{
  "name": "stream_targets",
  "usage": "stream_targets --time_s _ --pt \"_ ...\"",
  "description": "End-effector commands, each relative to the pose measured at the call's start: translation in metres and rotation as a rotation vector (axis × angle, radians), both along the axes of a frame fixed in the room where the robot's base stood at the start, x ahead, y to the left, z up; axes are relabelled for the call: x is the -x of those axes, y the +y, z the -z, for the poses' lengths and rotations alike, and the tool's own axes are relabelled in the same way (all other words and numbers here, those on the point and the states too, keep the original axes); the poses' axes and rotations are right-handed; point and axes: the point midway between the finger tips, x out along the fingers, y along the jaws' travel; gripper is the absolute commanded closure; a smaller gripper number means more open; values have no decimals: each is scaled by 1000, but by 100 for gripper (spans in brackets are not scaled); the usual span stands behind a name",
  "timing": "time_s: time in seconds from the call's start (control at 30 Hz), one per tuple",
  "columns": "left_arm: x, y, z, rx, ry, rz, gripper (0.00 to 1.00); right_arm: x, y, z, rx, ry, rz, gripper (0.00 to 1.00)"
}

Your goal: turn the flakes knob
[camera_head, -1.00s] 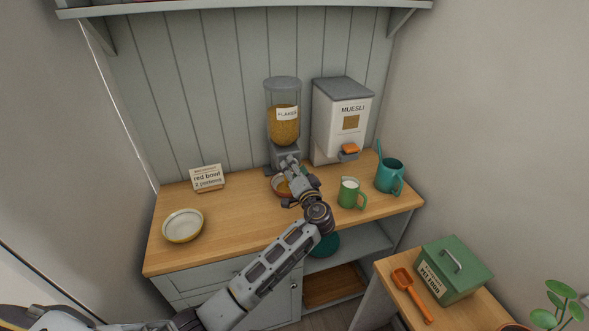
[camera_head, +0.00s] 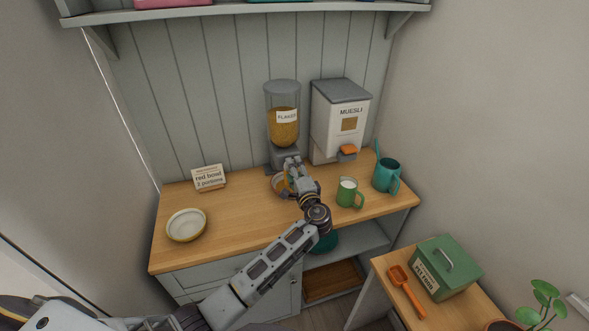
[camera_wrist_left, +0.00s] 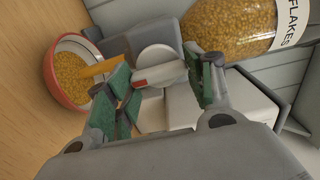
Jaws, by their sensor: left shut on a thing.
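The flakes dispenser (camera_head: 284,128), a clear hopper of golden flakes on a grey base, stands at the back of the worktop. Its hopper (camera_wrist_left: 232,25) shows at the top right in the left wrist view. My left gripper (camera_head: 290,163) is at the front of its base. In the wrist view its green-padded fingers (camera_wrist_left: 165,85) are shut on the pale grey flakes knob (camera_wrist_left: 160,73), which has a red mark. The red bowl (camera_wrist_left: 49,85) stands beside the base with flakes in it. A yellow-orange strip, apparently flakes, runs between base and bowl. My right gripper is out of view.
The muesli dispenser (camera_head: 338,120) stands just right of the flakes. A green mug (camera_head: 347,193) and a teal jug (camera_head: 386,175) are to the right. A pale bowl (camera_head: 186,225) and a card (camera_head: 209,178) naming the red bowl are at left. The front middle worktop is clear.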

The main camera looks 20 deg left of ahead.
Motion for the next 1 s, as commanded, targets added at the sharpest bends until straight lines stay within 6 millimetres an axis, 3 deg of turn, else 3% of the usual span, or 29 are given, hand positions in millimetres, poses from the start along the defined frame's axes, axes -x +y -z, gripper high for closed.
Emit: stream_targets --time_s 0.5,0.53,0.67,1.0 --pt "0 -1 1 -22 15 3 70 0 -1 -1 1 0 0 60" --pt "0 -1 1 -22 15 3 43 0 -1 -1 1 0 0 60" --pt "0 -1 1 -22 15 2 26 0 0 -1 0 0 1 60" --pt "0 0 0 -22 15 1 25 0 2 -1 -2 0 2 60"
